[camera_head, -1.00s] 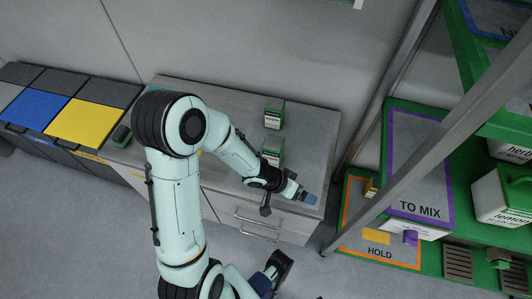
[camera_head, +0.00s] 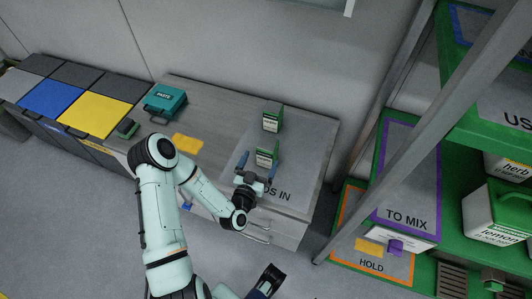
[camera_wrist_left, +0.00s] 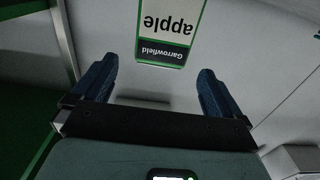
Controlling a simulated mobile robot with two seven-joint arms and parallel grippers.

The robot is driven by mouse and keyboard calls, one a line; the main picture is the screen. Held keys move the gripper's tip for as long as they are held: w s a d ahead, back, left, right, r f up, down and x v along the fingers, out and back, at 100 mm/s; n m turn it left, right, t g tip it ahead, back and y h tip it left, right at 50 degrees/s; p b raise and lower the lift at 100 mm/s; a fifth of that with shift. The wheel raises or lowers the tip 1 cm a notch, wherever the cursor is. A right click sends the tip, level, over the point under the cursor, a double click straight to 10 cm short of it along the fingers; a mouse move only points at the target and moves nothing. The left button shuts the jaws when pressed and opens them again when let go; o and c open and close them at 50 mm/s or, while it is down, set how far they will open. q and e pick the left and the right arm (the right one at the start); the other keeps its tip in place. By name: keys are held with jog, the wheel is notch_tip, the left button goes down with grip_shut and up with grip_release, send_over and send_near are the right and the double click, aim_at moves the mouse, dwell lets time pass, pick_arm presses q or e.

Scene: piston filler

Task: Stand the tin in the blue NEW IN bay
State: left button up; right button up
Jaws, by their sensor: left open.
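A green and white tin (camera_head: 266,154) stands on the grey counter mat marked with lettering ending "S IN". In the left wrist view this tin (camera_wrist_left: 168,32) reads "Garrowfield apple", upside down. A similar tin (camera_head: 272,118) stands behind it. My left gripper (camera_head: 257,165) is open and empty at the front of the nearer tin. In the wrist view the tin is ahead of the gap between the fingers (camera_wrist_left: 157,82), not between them. A dark end at the bottom (camera_head: 266,280) may be my right gripper.
A teal case (camera_head: 164,103), a yellow patch (camera_head: 187,143) and a dark green object (camera_head: 128,128) are left on the counter. A slanting grey post (camera_head: 395,145) stands before the green shelves. These hold the purple TO MIX bay (camera_head: 407,180), orange HOLD bay (camera_head: 350,225) and large containers (camera_head: 495,215).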

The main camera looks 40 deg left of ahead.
aim_at(269, 140)
pick_arm(q)
jog(key=x, duration=0.4)
jog(key=shift+w, duration=0.3)
jog(key=shift+x, duration=2.6)
jog(key=shift+a+r, duration=0.15)
jog(key=shift+r, duration=0.05)
grip_shut()
